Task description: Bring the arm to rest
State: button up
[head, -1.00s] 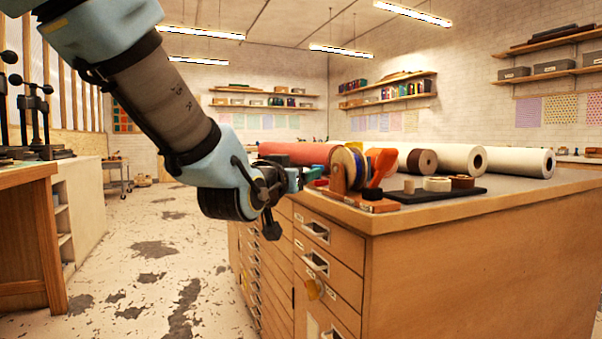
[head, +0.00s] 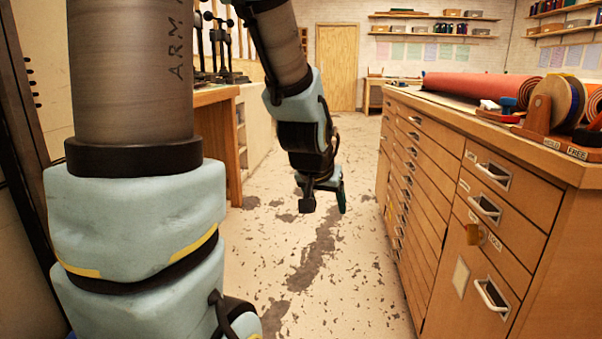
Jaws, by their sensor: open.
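My gripper (head: 326,205) hangs at the end of my arm in the middle of the head view, above the open floor between the two benches. It points down and away, and no object shows in it. Its fingers are small and partly hidden by the wrist. It is apart from the wooden drawer cabinet (head: 440,180) on the right and the bench on the left.
The cabinet top holds a red roll (head: 480,88) and a wooden dispenser (head: 541,112) with foil rolls. A wooden bench (head: 217,97) with dark presses stands at left. The stained floor (head: 345,285) between is clear, back to a wooden door (head: 337,68).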

jog(key=s+a+f+n+g+y, duration=0.1)
jog(key=s+a+f+n+g, duration=0.1)
jog(key=s+a+f+g, duration=0.3)
jog(key=s+a+f+n+y, duration=0.1)
jog(key=s+a, duration=0.3)
jog(key=a, duration=0.4)
notch_tip(320, 180, up, 24)
jog(key=p, duration=2.3)
jog(key=shift+w+d+f, duration=0.25)
jog(key=shift+w+d, duration=0.05)
jog(key=shift+w, duration=0.05)
